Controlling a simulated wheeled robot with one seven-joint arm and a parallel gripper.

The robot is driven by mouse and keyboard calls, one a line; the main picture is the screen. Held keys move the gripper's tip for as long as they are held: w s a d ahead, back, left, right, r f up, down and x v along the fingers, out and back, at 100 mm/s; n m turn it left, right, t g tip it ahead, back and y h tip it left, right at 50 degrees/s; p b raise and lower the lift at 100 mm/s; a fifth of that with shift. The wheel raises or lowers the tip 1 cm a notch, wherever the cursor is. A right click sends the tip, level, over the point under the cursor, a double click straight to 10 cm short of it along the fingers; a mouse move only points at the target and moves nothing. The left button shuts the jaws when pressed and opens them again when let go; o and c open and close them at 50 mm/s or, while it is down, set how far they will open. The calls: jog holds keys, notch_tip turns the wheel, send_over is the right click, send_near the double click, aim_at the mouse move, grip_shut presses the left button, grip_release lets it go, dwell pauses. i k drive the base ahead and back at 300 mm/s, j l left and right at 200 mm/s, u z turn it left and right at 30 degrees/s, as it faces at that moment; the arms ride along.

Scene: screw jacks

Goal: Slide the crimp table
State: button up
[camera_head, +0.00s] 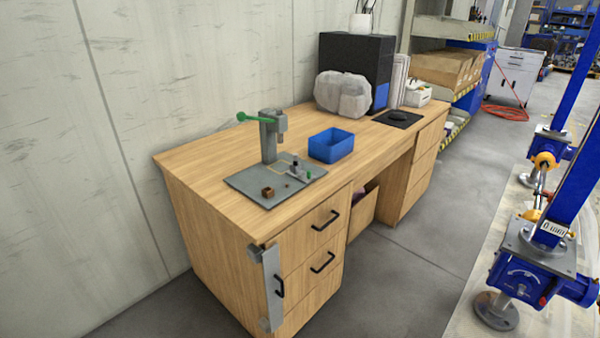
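The wooden table (225,145) stands against the concrete wall, with drawers at both ends and an open knee space between. I take it to be the crimp table. On its near end is a grey press (268,140) with a green lever (240,117), standing on a grey base plate (254,184). A small brown block (268,192) and small fittings (297,171) lie on the plate. My gripper is not in view.
A blue bin (331,145), a black box (355,60) and bagged items (342,94) stand on the table. Blue screw-jack equipment (538,258) stands at the right. Grey floor (430,240) between is clear. A grey metal bar (272,288) runs along the near drawers' edge.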

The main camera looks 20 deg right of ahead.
aim_at(296, 171)
jog(key=i+l+u, duration=0.25)
jog(key=u, duration=0.2)
jog(key=i+l+u, duration=0.2)
jog(key=l+u, duration=0.2)
jog(key=l, duration=0.1)
